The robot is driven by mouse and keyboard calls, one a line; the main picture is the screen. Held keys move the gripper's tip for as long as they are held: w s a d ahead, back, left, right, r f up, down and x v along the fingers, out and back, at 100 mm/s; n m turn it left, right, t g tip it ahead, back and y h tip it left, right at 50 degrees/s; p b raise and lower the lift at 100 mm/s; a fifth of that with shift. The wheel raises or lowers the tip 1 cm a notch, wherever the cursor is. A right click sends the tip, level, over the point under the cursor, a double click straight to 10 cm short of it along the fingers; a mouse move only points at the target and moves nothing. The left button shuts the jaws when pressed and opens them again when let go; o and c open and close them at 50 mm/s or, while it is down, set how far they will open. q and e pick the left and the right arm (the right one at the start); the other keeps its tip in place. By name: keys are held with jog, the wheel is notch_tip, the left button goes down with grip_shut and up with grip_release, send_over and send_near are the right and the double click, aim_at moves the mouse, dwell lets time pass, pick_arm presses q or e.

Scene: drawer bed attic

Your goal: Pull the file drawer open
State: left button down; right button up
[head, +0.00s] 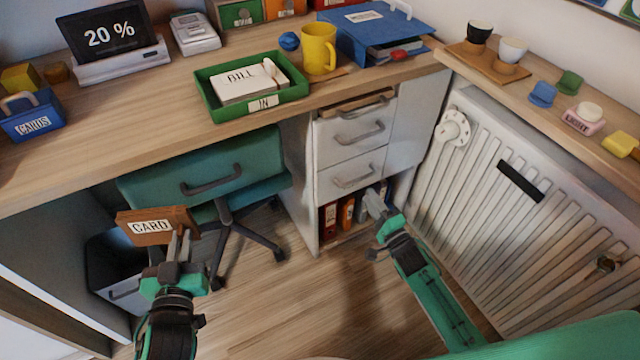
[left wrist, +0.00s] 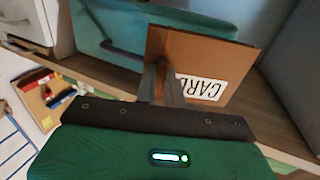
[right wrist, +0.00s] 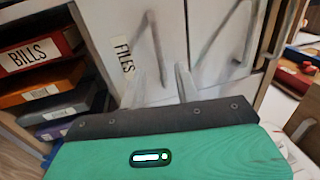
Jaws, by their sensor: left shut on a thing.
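The file drawer (head: 335,184) is the lower white drawer front under the desk, with a grey bar handle (head: 354,178). In the right wrist view its white front carries a FILES label (right wrist: 123,52), and its handle (right wrist: 157,45) is just ahead of my fingers. The drawer looks shut. My right gripper (head: 374,200) is open just in front of the drawer's lower right; the right wrist view (right wrist: 160,82) shows its fingers apart near the handle's end. I cannot tell whether they touch it.
Another white drawer (head: 350,135) sits directly above. Binders (head: 347,213) stand on the shelf below. A white radiator (head: 500,200) borders the right. Floor before the drawers is clear.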

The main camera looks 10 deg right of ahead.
jog(key=b+x, duration=0.1)
jog(key=x, duration=0.5)
grip_shut()
